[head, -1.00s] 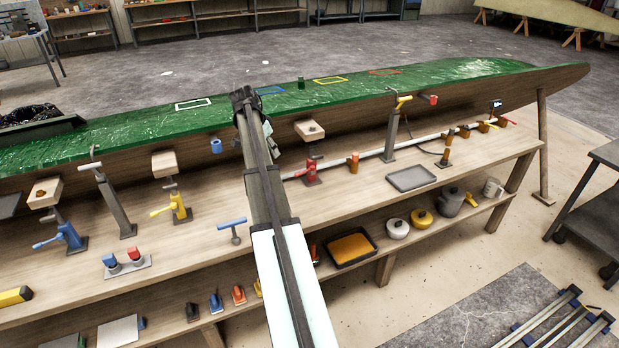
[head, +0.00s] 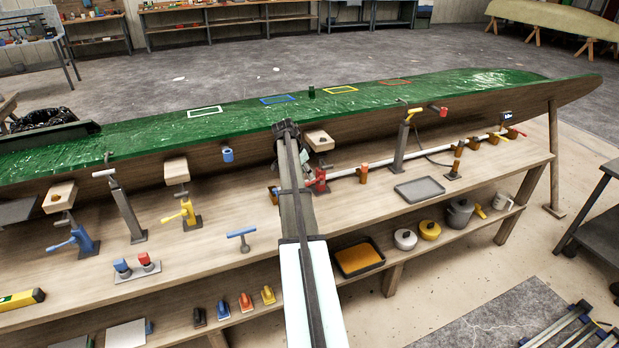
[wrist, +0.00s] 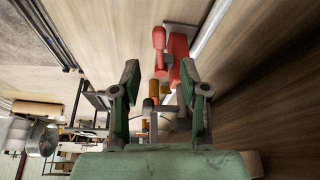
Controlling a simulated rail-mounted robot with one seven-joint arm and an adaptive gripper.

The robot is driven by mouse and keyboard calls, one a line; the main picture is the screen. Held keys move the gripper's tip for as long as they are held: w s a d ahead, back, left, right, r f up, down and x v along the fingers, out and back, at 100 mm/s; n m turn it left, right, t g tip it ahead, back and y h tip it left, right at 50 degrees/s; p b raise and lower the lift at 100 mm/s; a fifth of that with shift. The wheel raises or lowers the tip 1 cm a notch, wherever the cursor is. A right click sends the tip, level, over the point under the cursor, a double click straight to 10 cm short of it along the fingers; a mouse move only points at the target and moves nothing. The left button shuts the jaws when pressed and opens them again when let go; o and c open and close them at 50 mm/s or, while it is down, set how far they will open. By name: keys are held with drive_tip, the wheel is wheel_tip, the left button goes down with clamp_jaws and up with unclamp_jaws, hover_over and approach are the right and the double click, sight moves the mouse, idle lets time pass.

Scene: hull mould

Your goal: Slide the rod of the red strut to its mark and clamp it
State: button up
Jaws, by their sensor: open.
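The red strut (head: 319,181) stands on the bench beside the hull, partly hidden behind my arm in the head view. A wooden pad (head: 319,140) is above it against the hull side. In the wrist view the red strut (wrist: 182,62) shows ahead of my gripper, its red body and rounded handle (wrist: 158,38) near the right finger. My gripper (wrist: 159,70) is open with nothing between its fingers. I see no contact with the strut. The rod and its mark cannot be made out.
The yellow strut (head: 189,212) and blue strut (head: 83,241) stand to the left, with a grey post (head: 127,212) between them. A white pipe (head: 378,163) runs along the bench to the right, near a grey tray (head: 419,188). The bench front by the blue T-handle (head: 241,236) has free room.

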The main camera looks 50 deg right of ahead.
sight(314, 181)
drive_tip(key=shift+p+x, duration=0.4)
drive_tip(key=shift+x, duration=1.9)
clamp_jaws()
